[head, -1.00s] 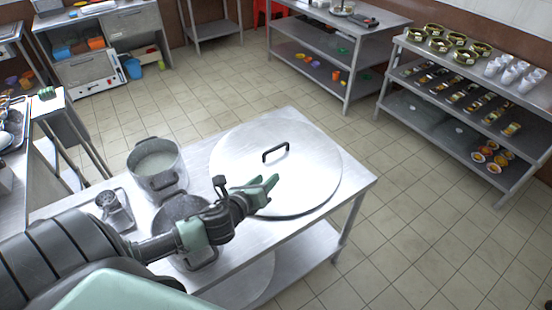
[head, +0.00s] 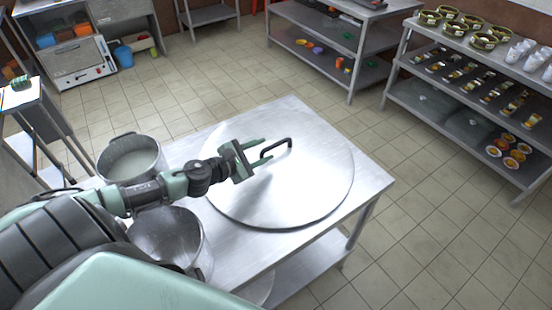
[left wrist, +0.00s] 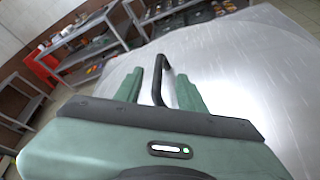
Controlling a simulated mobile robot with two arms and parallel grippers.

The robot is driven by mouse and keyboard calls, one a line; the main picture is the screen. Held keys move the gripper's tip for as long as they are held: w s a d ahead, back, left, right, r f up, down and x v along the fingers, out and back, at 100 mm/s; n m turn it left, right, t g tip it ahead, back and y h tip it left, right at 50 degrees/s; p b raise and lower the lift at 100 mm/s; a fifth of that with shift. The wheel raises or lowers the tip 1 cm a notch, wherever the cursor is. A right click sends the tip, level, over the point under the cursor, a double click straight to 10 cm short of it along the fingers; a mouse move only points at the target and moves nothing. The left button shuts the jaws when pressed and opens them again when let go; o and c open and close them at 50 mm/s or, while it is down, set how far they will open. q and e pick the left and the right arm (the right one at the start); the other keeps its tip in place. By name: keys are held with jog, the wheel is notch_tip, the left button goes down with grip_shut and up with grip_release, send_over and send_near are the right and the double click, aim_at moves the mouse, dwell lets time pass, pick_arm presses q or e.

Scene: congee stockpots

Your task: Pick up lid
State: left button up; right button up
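The lid (left wrist: 245,75) fills the right of that view. My right gripper is not in view.
A pot with pale congee (head: 131,160) stands left of the lid, behind my left arm. An empty-looking pot (head: 168,238) stands in front of that arm. Shelves with bowls and cups (head: 470,100) are at the right. Tiled floor (head: 430,240) is clear around the table.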

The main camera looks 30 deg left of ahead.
aim_at(274, 146)
pick_arm(q)
jog(key=shift+w+a+f, duration=0.15)
jog(key=shift+w+f, duration=0.2)
jog(key=shift+w, duration=0.25)
jog(key=shift+w+a+f, duration=0.1)
jog(key=shift+w+f, duration=0.2)
jog(key=shift+w, duration=0.3)
jog(key=shift+w+d+f+p, duration=0.1)
jog(key=shift+w+f+p, duration=0.05)
jog(key=shift+w+p, duration=0.2)
jog(key=shift+w+d, duration=0.2)
jog(key=shift+w, duration=0.15)
jog(key=p+x, duration=0.1)
jog(key=x, duration=0.2)
jog(key=shift+w+f, duration=0.25)
jog(key=shift+f, duration=0.05)
jog(key=shift+w+f, duration=0.2)
jog(key=shift+w, duration=0.15)
grip_shut()
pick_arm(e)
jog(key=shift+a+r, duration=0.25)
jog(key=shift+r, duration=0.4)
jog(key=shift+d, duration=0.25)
